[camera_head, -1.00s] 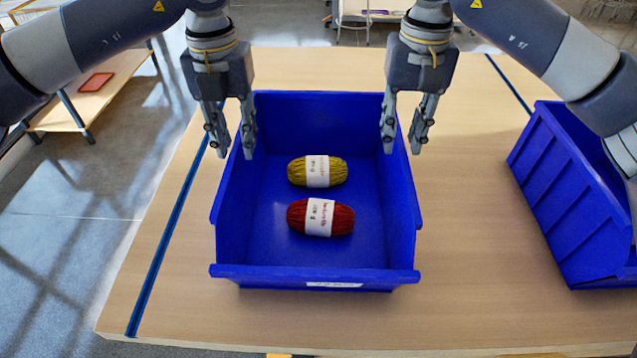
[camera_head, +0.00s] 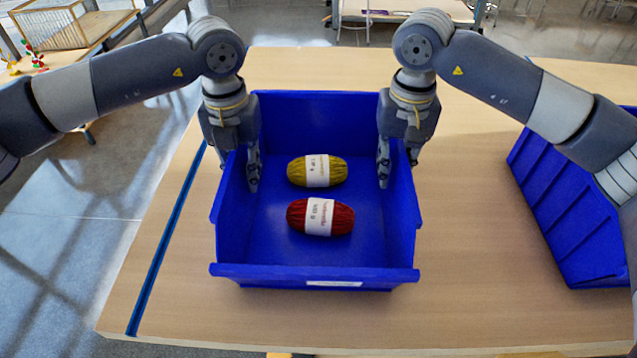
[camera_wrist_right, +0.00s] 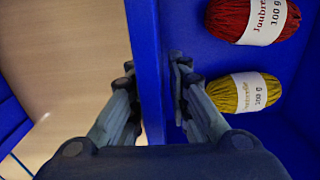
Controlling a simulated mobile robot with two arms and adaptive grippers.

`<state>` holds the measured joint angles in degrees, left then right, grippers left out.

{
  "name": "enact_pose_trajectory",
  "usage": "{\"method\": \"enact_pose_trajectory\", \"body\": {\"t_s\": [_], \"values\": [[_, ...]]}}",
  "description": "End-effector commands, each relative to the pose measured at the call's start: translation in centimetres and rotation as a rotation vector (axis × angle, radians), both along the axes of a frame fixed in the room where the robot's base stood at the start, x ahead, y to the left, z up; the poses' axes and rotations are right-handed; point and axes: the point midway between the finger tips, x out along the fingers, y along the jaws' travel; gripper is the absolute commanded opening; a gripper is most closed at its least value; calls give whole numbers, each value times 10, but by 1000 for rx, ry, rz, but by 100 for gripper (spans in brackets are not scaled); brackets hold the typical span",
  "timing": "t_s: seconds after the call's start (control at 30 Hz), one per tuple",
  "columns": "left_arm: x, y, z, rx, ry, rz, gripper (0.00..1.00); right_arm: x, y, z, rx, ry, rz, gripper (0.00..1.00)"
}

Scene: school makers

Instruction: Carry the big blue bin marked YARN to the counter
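The big blue bin (camera_head: 318,275) stands upright on the wooden table, with a small white label on its near wall too blurred to read. Inside lie a yellow yarn ball (camera_head: 318,171) and a red yarn ball (camera_head: 320,217). My left gripper (camera_head: 240,168) is open and straddles the bin's left wall, its inner finger inside. My right gripper (camera_head: 397,165) is open and straddles the right wall. In the right wrist view, the fingers (camera_wrist_right: 153,85) stand on either side of the blue wall (camera_wrist_right: 146,45), close to it. The outer left finger is largely hidden.
Clear table lies between the bins.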

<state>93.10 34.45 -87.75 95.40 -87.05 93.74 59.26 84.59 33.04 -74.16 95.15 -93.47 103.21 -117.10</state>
Motion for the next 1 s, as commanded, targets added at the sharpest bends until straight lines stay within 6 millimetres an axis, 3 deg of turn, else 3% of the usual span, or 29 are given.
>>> {"method": "enact_pose_trajectory", "body": {"t_s": [0.57, 1.0], "values": [[0, -1, 4, -3, -3, -1, 0, 0, 0, 2, -3, -2, 0, 0], [0, -2, 33, -5, -4, -2, 0, 0, -1, 29, -5, 0, 0, 0]]}}
